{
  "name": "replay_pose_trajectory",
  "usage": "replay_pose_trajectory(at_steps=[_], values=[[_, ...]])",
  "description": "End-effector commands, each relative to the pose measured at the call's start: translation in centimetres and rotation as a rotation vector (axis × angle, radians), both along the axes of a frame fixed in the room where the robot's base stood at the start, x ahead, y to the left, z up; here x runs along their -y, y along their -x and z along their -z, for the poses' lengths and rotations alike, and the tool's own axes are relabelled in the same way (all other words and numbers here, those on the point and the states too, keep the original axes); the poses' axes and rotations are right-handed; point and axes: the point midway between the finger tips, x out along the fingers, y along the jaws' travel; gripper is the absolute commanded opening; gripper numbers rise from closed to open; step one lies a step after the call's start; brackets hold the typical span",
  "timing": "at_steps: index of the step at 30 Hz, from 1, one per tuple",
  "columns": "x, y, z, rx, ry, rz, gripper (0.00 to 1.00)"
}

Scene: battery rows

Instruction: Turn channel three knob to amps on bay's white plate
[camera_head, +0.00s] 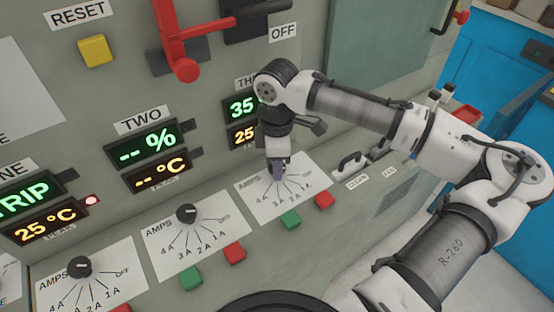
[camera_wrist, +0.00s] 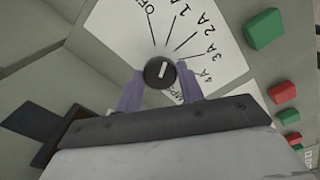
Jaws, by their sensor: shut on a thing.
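The channel three white plate (camera_head: 312,167) lies on the sloped panel beneath the display labelled THREE, whose label is partly hidden by my arm. My gripper (camera_head: 278,170) is over its knob and hides it in the head view. In the wrist view, the round dark knob (camera_wrist: 160,72) sits between my two purple fingers, which are shut on it. Its white mark runs roughly up and down the picture. The plate (camera_wrist: 232,62) shows OFF, 1A, 2A, 3A and 4A around the knob. AMPS is partly hidden beside my right finger.
Channel two's knob (camera_head: 186,213) and another knob (camera_head: 78,266) stand on similar plates to the left. A green button (camera_head: 290,219) and a red button (camera_head: 324,200) sit below the plate. A red lever (camera_head: 180,50) juts out above; a handle (camera_head: 350,164) is at right.

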Motion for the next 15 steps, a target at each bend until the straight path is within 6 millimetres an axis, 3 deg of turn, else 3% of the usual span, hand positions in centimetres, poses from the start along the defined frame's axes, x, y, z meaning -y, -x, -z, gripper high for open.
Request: replay_pose_trajectory(at_steps=[4,5,9,15], values=[[-0.06,-0.03,-0.03,0.002,-0.001,-0.002,0.15],[-0.06,-0.03,-0.03,0.002,-0.001,-0.002,0.42],[-0.04,-0.02,-0.02,0.001,-0.001,-0.002,0.59],[-0.02,-0.01,-0.01,0.0,0.0,-0.002,0.59]])
